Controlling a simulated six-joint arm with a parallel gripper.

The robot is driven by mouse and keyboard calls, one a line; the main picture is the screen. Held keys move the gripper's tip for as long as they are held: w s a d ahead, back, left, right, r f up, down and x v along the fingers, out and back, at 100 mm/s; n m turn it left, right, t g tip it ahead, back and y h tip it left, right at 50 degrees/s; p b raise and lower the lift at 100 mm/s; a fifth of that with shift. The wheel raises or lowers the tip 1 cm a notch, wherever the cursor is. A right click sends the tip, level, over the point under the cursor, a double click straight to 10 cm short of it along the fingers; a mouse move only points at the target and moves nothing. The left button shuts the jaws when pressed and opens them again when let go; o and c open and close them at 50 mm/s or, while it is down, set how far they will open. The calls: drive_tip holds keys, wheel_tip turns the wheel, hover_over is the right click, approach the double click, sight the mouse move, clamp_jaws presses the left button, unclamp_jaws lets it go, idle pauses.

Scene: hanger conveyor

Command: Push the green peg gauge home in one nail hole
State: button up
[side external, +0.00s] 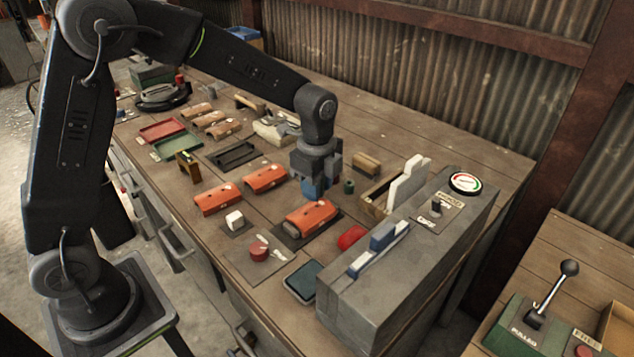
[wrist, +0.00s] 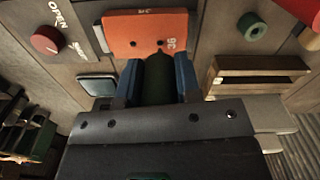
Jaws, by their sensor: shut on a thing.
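My gripper (side external: 316,187) has blue fingertips and is shut on the dark green peg gauge (wrist: 158,78), which shows between the fingers (wrist: 158,88) in the wrist view. An orange block (side external: 312,217) lies on a dark plate in front of the gripper. The gauge's far end shows at the block's near edge, below the holes in the picture. Its tip is not clear, and I cannot tell whether it touches the block.
Two more orange blocks (side external: 240,188) lie to the left. A green ring-like piece (wrist: 252,27) and a wooden box (side external: 385,193) stand to the right. A grey machine (side external: 410,270) with a dial borders the right side. A red knob (side external: 259,252) sits in front.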

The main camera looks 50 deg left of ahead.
drive_tip(key=shift+f, duration=1.6)
idle(1.0)
drive_tip(key=o, duration=0.6)
drive_tip(key=shift+o, duration=0.2)
drive_tip(key=o, duration=0.6)
drive_tip(key=shift+r, duration=3)
